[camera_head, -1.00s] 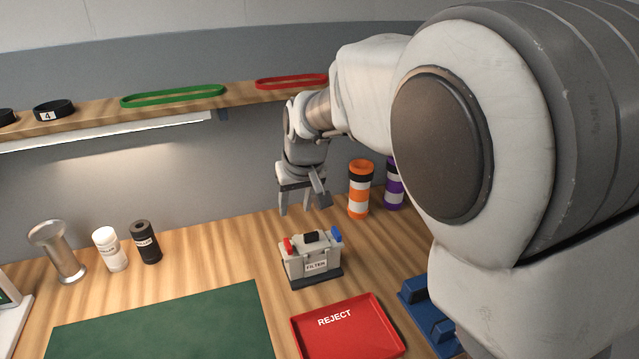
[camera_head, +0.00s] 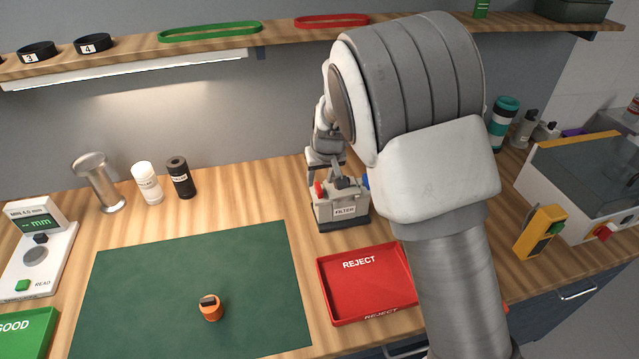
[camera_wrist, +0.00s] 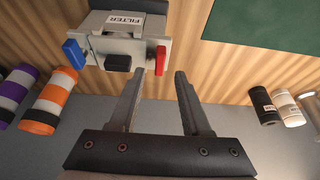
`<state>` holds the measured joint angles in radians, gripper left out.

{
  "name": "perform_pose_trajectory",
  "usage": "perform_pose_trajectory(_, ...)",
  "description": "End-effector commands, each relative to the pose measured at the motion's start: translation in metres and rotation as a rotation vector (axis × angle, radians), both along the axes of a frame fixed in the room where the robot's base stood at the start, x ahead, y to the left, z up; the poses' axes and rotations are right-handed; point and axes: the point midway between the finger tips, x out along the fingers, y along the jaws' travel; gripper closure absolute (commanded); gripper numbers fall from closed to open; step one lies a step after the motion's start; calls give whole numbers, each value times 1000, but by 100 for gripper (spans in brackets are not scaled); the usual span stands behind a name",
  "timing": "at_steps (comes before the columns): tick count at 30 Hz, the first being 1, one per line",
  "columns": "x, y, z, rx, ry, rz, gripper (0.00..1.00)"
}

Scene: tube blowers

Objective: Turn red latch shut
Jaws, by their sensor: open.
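The grey filter box (camera_head: 341,211) with a "FILTER" label stands on the wooden bench in the head view. Its red latch (camera_head: 318,189) stands up at the left end, and a blue latch (camera_head: 366,181) shows partly at the right end. In the wrist view the red latch (camera_wrist: 160,60) lies between the tips of my gripper (camera_wrist: 157,75), with a gap on each side; I cannot tell whether it is fully within the fingers. My gripper is open and empty. The blue latch (camera_wrist: 74,54) and a black handle (camera_wrist: 118,63) also show there. My arm hides much of the gripper in the head view.
A red REJECT tray (camera_head: 367,284) lies in front of the box. A green mat (camera_head: 190,285) with an orange-and-black part (camera_head: 210,307) lies to the left.

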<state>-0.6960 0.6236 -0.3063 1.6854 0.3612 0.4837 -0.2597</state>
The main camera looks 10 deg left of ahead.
Motion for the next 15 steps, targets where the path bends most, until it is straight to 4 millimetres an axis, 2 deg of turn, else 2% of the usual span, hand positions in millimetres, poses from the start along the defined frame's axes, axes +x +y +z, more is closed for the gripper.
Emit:
perform_pose_trajectory(1,3,1,-9,-2,2,-1,52)
perform_pose_trajectory(6,10,5,-28,-1,2,0,52)
perform_pose_trajectory(15,15,7,-39,1,-1,-1,52)
